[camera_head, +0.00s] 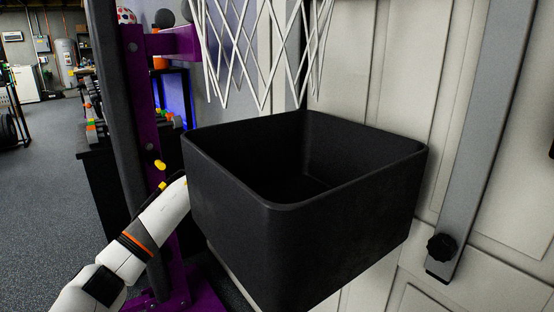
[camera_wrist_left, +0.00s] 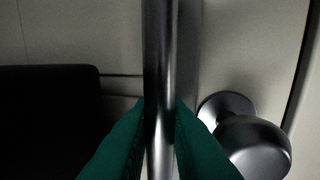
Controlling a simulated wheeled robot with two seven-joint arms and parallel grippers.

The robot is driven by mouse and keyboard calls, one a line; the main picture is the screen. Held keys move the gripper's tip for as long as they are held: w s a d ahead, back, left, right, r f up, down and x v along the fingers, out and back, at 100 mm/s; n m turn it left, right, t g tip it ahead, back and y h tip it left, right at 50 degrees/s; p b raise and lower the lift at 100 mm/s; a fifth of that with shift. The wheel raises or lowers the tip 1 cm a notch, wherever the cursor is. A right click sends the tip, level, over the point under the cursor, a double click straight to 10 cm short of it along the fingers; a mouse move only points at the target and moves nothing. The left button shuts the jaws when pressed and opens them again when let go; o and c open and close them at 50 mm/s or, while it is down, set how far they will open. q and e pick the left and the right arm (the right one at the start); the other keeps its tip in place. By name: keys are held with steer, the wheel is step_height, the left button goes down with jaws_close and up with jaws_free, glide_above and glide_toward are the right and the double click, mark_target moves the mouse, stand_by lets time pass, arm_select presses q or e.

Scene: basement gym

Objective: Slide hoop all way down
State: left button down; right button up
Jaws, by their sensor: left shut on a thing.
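The white net of the hoop (camera_head: 262,45) hangs at the top of the head view, over a black open bin; the hoop's rim is out of frame. My left arm comes in from the lower left and passes behind the bin, which hides its gripper there. In the left wrist view the teal fingers of my left gripper (camera_wrist_left: 160,115) are shut on an upright shiny metal bar (camera_wrist_left: 160,45). A round metal knob (camera_wrist_left: 255,145) stands just right of the fingers. How the bar connects to the hoop does not show. My right gripper is not in view.
The black bin (camera_head: 315,195) fills the middle, close to my left arm. A purple rack (camera_head: 150,130) stands left of it. A pale panelled door (camera_head: 400,60) is behind, with a grey rail (camera_head: 485,130) and black knob (camera_head: 441,246) at right. Open floor (camera_head: 50,190) lies left.

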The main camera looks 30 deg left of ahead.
arm_select(q)
steer(key=shift+d+f, duration=0.1)
steer(key=shift+f, duration=0.25)
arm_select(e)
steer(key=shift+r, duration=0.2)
arm_select(q)
steer(key=c, duration=1.5)
jaws_free()
steer(key=shift+r, duration=0.1)
